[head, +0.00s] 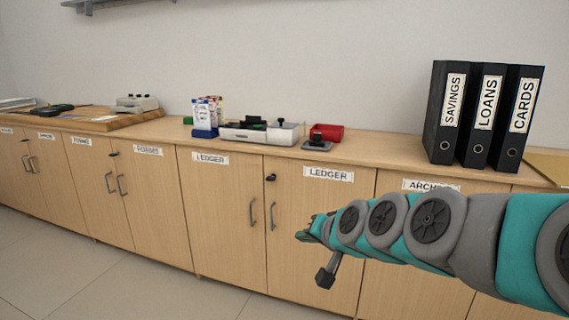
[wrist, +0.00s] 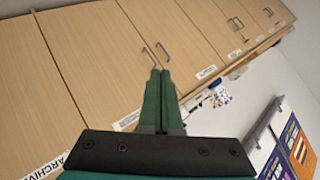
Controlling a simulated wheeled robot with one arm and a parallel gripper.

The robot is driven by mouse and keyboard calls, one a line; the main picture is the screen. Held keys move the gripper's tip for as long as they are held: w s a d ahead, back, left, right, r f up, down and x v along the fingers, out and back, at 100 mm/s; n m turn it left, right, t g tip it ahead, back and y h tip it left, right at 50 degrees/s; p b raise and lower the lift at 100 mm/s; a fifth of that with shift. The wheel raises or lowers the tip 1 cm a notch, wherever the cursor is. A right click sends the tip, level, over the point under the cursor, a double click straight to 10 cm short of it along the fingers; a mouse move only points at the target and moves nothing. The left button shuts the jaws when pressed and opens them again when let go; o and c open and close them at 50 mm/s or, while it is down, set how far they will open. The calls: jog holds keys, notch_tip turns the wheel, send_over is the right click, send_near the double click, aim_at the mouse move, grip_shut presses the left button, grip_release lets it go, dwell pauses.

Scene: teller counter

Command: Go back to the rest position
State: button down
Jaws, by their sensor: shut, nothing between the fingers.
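My gripper (wrist: 160,72) shows in the wrist view as two green fingers lying together, shut with nothing between them. In the head view my arm reaches in from the right edge, and my gripper (head: 303,237) is at its left end, in front of the ledger cabinet doors (head: 310,225) and below the counter top. The fingertips are small and partly hidden by my wrist in the head view. My gripper appears apart from the doors and handles.
Three black binders (head: 480,115) stand upright on the counter (head: 385,152). Cabinet handles (head: 252,212) stick out. The floor (head: 100,275) at left is clear.

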jog(key=s+d+f+n+g+h+p, duration=0.1)
jog(key=s+d+f+g, duration=0.2)
jog(key=s, duration=0.8)
jog(key=s+d+f+n+g+h+p, duration=0.1)
jog(key=s+d+f+g, duration=0.3)
jog(key=s, duration=0.8)
jog(key=s+d+f+n+g+h+p, duration=0.1)
jog(key=s+d+f+g+h, duration=0.2)
jog(key=s, duration=0.9)
jog(key=shift+d+f+n+g, duration=0.35)
jog(key=shift+f+n+g, duration=0.05)
jog(key=shift+g, duration=0.4)
jog(key=shift+d, duration=0.1)
